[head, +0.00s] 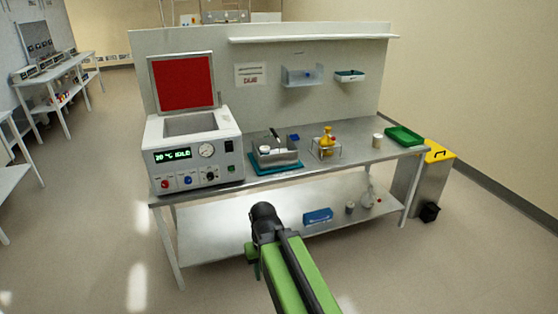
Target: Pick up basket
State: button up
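A grey metal basket-like container (288,158) with a dark upright handle (275,134) stands on a blue mat (262,171) on the metal bench. A small white item (265,150) shows in it. It is the likeliest basket, but I cannot tell for certain. A wire rack (338,151) with a yellow bottle (327,140) stands to its right. My gripper (264,213) is in front of the bench, lower in the picture than the container and apart from it. Its fingers are dark and unclear; I see nothing held.
A bath-like machine (196,162) with a raised red lid (185,82) stands left on the bench (245,180). A white cup (377,141) and green tray (404,136) are at the right. A lower shelf (260,222) holds several items.

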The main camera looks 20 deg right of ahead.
aim_at(274, 146)
jog(key=u, duration=0.4)
jog(key=i, duration=1.7)
jog(key=z, duration=0.2)
